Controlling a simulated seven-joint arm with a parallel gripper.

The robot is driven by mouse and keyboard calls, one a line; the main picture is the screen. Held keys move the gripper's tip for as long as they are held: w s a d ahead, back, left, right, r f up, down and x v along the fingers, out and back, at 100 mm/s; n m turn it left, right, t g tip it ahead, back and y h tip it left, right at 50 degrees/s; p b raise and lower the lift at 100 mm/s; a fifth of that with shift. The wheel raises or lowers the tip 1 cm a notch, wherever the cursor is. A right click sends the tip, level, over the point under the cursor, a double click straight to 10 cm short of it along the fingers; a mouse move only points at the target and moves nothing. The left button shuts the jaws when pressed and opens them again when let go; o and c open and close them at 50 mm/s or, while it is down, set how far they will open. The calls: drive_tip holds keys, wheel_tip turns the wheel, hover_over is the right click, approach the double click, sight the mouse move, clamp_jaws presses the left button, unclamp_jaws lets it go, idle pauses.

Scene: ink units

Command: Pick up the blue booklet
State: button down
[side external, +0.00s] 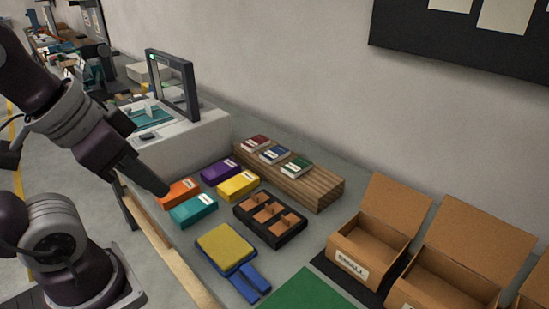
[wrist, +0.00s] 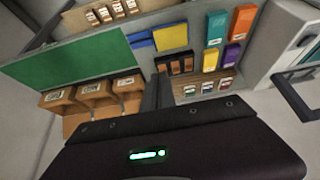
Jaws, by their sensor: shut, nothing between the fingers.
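The blue booklet (side external: 274,155) lies on a wooden stepped stand (side external: 318,186), between a red booklet (side external: 256,143) and a green booklet (side external: 296,167). In the wrist view the blue booklet (wrist: 207,88) is the middle one of the three and looks small. My gripper (side external: 162,189) is above the near left edge of the table, to the left of the stand and well apart from the booklets. Its fingers (wrist: 158,90) are shut with nothing between them.
Orange (side external: 178,192), teal (side external: 193,210), purple (side external: 221,170) and yellow (side external: 238,185) boxes lie before the stand. A black divided tray (side external: 262,238), a yellow-topped blue pad (side external: 225,247), a green mat (side external: 308,291) and open cardboard boxes (side external: 377,237) lie rightward. A grey machine (side external: 190,140) stands behind.

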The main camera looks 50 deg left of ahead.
drive_tip(key=c, duration=2.1)
unclamp_jaws()
drive_tip(key=o, duration=1.5)
drive_tip(key=shift+o, duration=0.2)
